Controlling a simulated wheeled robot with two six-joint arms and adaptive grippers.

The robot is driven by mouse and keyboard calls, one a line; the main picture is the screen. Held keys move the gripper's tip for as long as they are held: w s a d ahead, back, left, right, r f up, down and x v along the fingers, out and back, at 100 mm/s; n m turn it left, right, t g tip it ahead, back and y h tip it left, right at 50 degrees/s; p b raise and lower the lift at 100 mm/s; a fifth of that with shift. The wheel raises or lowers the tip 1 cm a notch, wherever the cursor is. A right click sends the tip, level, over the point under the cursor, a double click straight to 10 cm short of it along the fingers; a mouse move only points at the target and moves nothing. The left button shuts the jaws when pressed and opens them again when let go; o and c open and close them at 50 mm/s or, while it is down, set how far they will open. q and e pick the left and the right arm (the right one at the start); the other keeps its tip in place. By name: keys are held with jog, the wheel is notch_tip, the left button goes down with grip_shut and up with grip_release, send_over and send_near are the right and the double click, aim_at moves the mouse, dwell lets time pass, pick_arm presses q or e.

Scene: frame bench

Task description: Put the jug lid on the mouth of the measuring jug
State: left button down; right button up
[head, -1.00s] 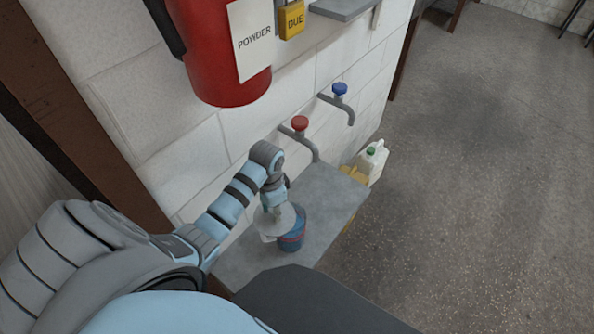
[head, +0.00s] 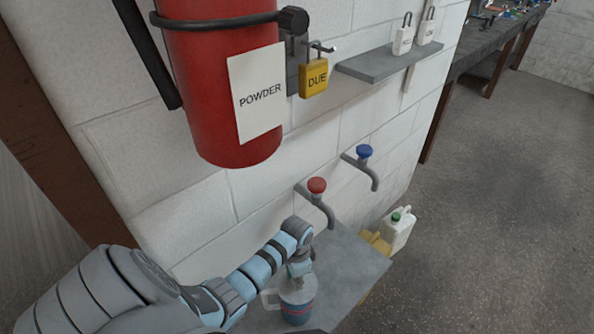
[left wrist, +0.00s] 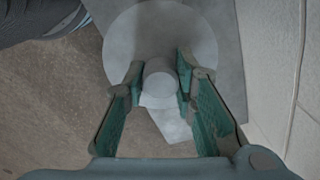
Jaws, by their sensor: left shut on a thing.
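My left gripper (head: 299,274) is shut on the knob of the pale grey round jug lid (head: 297,292). In the left wrist view the lid (left wrist: 205,40) is a broad disc, with its knob (left wrist: 160,80) between the fingertips of the gripper (left wrist: 160,85). A blue jug-like vessel with a reddish band, seemingly the measuring jug (head: 297,315), stands on the grey shelf under the lid. The lid hides its mouth; I cannot tell whether they touch. A pale piece sticks out at the left, possibly a handle. My right gripper is not in view.
The grey shelf (head: 355,267) has free room right of the jug. Red (head: 317,186) and blue (head: 364,152) taps project from the wall above it. A red extinguisher (head: 215,90) hangs higher up. A white canister (head: 398,230) stands beyond the shelf.

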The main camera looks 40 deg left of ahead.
pick_arm(q)
jog(key=c, duration=1.3)
grip_release()
notch_tip(320, 180, up, 12)
jog(key=p, duration=0.4)
jog(key=shift+r+p, duration=0.15)
jog(key=shift+p, duration=0.15)
